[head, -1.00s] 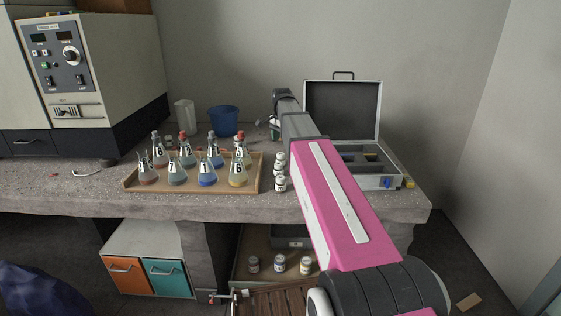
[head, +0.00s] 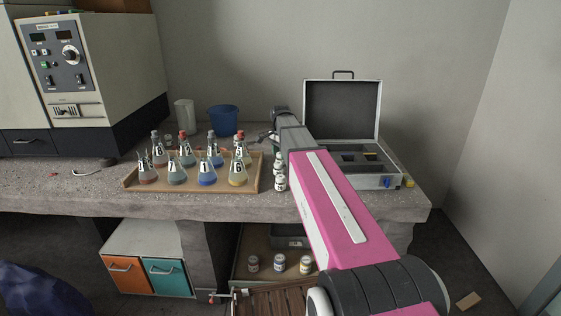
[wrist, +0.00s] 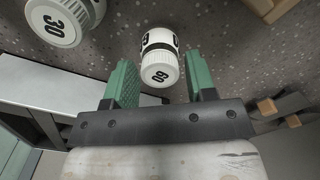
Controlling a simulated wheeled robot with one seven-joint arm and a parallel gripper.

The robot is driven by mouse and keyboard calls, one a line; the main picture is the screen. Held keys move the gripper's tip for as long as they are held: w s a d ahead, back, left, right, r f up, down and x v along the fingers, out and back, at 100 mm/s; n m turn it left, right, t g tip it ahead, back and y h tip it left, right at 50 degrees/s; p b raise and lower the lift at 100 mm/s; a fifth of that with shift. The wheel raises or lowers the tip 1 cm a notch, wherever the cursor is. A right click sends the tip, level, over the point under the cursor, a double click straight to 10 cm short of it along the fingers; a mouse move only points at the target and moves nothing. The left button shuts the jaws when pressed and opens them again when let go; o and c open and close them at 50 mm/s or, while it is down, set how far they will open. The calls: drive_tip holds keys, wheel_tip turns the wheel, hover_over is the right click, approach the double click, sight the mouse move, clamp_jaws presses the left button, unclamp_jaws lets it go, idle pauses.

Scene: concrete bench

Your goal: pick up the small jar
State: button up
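A small white jar (wrist: 160,72) with a ribbed lid, marked with a number that reads 60 or 09, lies between the two green fingers of my gripper (wrist: 163,76) in the wrist view. The fingers are open, with a visible gap on each side of the jar. A second white jar (wrist: 58,18), marked 30, is at the upper left, outside the fingers. In the head view, small white jars (head: 280,184) stand in a row right of the flask tray, and my gripper (head: 267,138) is partly hidden behind my arm near the row's back end.
A wooden tray (head: 130,184) of numbered flasks stands to the left. An open case (head: 375,181) is to the right. More jars (head: 279,264) sit on a lower shelf.

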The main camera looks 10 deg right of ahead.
drive_tip(key=c, duration=0.6)
drive_tip(key=shift+r, duration=0.15)
